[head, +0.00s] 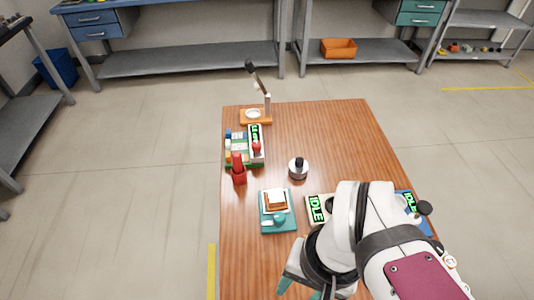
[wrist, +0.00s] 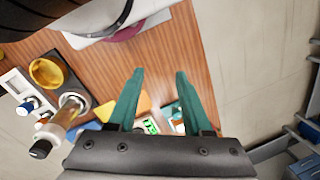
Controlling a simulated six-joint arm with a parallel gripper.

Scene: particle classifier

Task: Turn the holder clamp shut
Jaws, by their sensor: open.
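My gripper (wrist: 160,74) is open, with two teal fingers apart and nothing between them. In the head view its teal fingers show only partly at the bottom, below my white arm. I cannot tell for sure which part is the holder clamp. In the head view a stand (head: 267,105) with an orange base, a white dish and a tilted black-ended arm stands at the table's far left. In the wrist view a device with an amber disc (wrist: 46,73) and a black-capped clear cylinder (wrist: 61,124) lie left of my gripper, apart from the fingers.
The wooden table (head: 335,135) is bare at its back right. A rack of bottles (head: 244,145), a red holder (head: 239,170), a dark-topped round jar (head: 298,168) and a teal device (head: 278,222) stand along its left and middle. My arm covers part of an IDLE display (head: 316,208).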

